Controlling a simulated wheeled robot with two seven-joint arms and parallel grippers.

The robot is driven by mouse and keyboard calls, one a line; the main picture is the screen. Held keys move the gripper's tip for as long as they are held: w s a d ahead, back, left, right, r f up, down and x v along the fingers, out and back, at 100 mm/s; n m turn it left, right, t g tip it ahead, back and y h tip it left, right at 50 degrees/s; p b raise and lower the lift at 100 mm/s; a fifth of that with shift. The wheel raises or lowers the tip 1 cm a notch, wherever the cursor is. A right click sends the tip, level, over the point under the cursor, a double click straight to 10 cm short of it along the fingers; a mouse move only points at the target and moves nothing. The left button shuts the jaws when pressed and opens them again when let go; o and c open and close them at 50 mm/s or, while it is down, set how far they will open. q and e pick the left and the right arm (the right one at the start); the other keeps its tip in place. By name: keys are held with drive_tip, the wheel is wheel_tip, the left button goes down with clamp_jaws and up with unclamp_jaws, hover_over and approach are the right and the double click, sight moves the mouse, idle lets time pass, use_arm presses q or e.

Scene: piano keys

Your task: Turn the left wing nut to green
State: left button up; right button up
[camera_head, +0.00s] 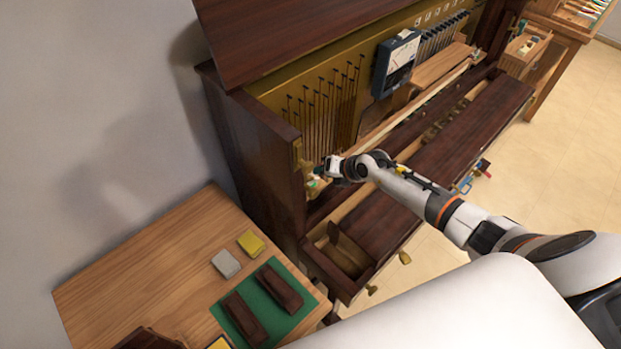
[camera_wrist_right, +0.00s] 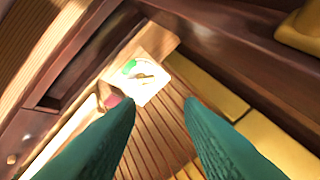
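In the right wrist view a small brass-coloured wing nut (camera_wrist_right: 145,77) sits on a white dial plate (camera_wrist_right: 151,91). The plate has a green patch (camera_wrist_right: 129,67) at its upper left and a red patch (camera_wrist_right: 113,100) at its lower left. My right gripper (camera_wrist_right: 160,103) is open, its two green fingers spread apart below the plate, with nothing between them. In the head view my right gripper (camera_head: 318,181) is at the left end of the open piano, and the wing nut is too small to make out there. My left gripper is not in view.
The open piano (camera_head: 255,150) has a dark side wall close to the gripper. A blue meter (camera_head: 396,62) stands inside it. A wooden table (camera_head: 150,270) holds a green mat (camera_head: 246,311), dark blocks (camera_head: 281,287), a yellow block (camera_head: 250,242) and a grey block (camera_head: 226,263).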

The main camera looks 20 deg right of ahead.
drive_tip(key=w+a+r+m+t+y, duration=0.1)
drive_tip(key=w+r+m+t, duration=0.1)
drive_tip(key=r+m+t, duration=0.3)
drive_tip(key=w+a+r+m+y, duration=0.2)
drive_tip(key=r+m, duration=0.1)
drive_tip(key=m, duration=0.4)
drive_tip(key=w+d+r+m+t+h+b, duration=0.1)
drive_tip(key=d+m+t+h, duration=0.15)
drive_tip(key=m, duration=0.55)
drive_tip(key=w+d+r+m+t+h, duration=0.1)
drive_tip(key=d+r+m+h, duration=0.2)
drive_tip(key=m, duration=0.5)
drive_tip(key=s+d+f+m+g+h, duration=0.3)
drive_tip(key=f+m+g, duration=0.55)
drive_tip(key=m, duration=1.15)
drive_tip(key=a+f+m+y+b, duration=0.4)
drive_tip(key=a+f+b, duration=0.1)
drive_tip(key=f+b, duration=0.3)
drive_tip(key=shift+s+f+g+b, duration=0.25)
drive_tip(key=shift+f+g+b, duration=0.1)
drive_tip(key=shift+b, duration=0.1)
